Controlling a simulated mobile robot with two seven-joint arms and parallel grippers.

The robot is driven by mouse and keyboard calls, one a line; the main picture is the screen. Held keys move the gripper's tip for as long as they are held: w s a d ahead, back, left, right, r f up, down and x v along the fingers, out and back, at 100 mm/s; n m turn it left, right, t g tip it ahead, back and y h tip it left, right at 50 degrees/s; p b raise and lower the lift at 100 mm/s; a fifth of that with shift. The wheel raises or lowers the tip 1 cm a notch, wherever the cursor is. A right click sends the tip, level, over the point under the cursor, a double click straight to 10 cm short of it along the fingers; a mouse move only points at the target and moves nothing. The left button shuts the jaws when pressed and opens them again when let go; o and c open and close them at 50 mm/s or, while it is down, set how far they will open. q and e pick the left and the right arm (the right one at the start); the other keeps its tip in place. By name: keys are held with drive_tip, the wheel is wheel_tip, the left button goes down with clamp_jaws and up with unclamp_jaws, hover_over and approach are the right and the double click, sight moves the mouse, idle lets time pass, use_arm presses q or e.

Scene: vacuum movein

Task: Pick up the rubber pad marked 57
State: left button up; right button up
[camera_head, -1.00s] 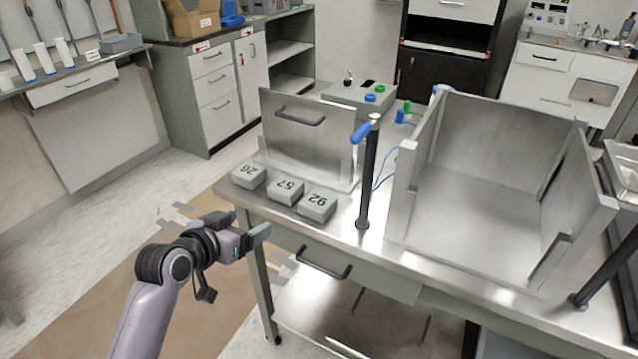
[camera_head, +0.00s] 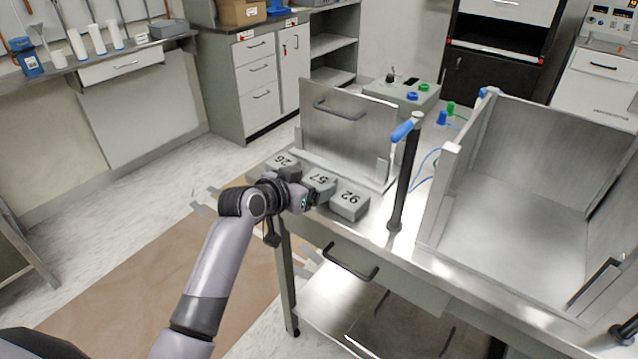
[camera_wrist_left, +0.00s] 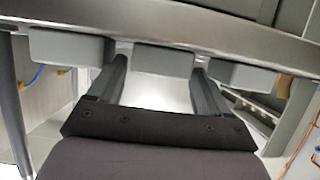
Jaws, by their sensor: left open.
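The grey rubber pad marked 57 (camera_head: 322,181) lies in the middle of a row of three pads at the table's near left edge. It is partly hidden behind my left gripper (camera_head: 310,197). In the left wrist view, my left gripper (camera_wrist_left: 160,82) is open, with one finger to each side of the middle pad (camera_wrist_left: 163,61). I cannot tell whether the fingers touch it. The pad marked 26 (camera_head: 284,164) and the pad marked 92 (camera_head: 350,204) lie on either side. My right gripper is not in view.
A metal plate with a handle (camera_head: 348,135) stands upright behind the pads. A black post with a blue handle (camera_head: 403,180) rises to their right. An open metal chamber (camera_head: 525,215) fills the table's right side. Floor left of the table is clear.

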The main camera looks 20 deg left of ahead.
use_arm(q)
drive_tip(key=shift+w+d+f, duration=0.1)
drive_tip(key=shift+w, duration=0.2)
drive_tip(key=c, duration=0.8)
drive_tip(key=shift+o, duration=0.2)
